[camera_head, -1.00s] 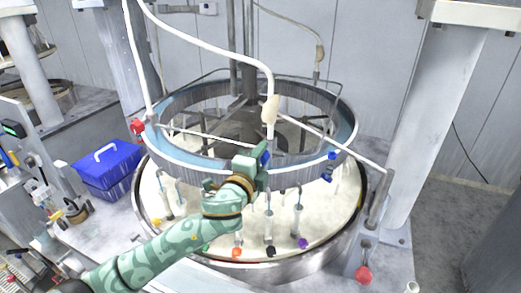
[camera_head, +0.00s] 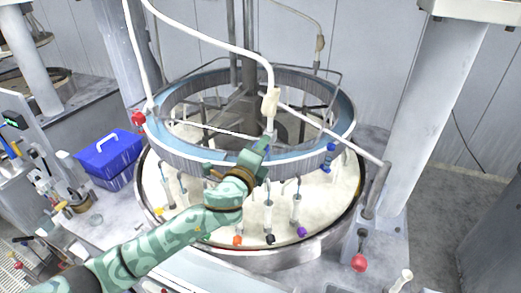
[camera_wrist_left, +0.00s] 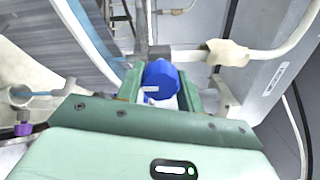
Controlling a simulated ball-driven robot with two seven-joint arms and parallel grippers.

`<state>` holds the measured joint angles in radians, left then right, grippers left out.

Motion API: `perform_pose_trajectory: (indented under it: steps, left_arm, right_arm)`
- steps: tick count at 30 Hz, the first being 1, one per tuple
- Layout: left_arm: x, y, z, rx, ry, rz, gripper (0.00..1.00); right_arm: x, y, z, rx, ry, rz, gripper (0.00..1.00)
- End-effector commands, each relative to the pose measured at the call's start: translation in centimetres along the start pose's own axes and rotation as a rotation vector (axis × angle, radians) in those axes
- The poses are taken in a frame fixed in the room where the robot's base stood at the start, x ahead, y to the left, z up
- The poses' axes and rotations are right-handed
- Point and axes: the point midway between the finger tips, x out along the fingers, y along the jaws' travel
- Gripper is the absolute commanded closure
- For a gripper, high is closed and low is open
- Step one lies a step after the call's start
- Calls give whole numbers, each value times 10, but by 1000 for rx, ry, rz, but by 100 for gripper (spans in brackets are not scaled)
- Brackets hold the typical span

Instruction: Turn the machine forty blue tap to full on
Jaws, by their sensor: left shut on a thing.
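The blue tap (camera_wrist_left: 160,78) shows in the left wrist view as a round blue knob between my two fingers. My left gripper (camera_wrist_left: 163,88) is shut on it. In the head view my left gripper (camera_head: 256,154) is at the front of the pale blue ring (camera_head: 185,150), just below the end of a white hose (camera_head: 271,100). There the gripper mostly hides the tap, and the tap's exact angle cannot be read. My right gripper is not in view.
Another blue knob (camera_head: 328,158) is on the ring's right side, and a red knob (camera_head: 139,118) on its left. Several coloured knobs, one purple (camera_head: 302,232), hang below the ring. A blue box (camera_head: 108,155) stands at left and a grey column (camera_head: 425,110) at right.

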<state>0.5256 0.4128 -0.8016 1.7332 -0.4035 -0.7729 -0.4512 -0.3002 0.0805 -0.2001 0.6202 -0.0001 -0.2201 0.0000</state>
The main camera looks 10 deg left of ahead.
Motion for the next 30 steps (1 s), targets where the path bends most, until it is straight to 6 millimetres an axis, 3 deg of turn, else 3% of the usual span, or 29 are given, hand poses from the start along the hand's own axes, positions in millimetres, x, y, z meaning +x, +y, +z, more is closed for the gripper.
perform_pose_trajectory:
  steps: [2, 3, 5, 17, 20, 30]
  left_arm:
    - [0, 3, -1, 3, 1, 5, 86]
    - [0, 3, -1, 3, 1, 5, 58]
    - [0, 2, -1, 2, 1, 5, 41]
    - [-9, 2, 0, -1, 0, 2, 41]
    - [-27, 3, 0, 0, 1, 3, 41]
    - [-118, 5, -2, -1, 3, 5, 41]
  right_arm:
    - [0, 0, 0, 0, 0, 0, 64]
    - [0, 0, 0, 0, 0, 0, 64]
    - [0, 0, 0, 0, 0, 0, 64]
    - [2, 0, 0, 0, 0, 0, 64]
    - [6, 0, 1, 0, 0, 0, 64]
    - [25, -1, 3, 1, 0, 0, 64]
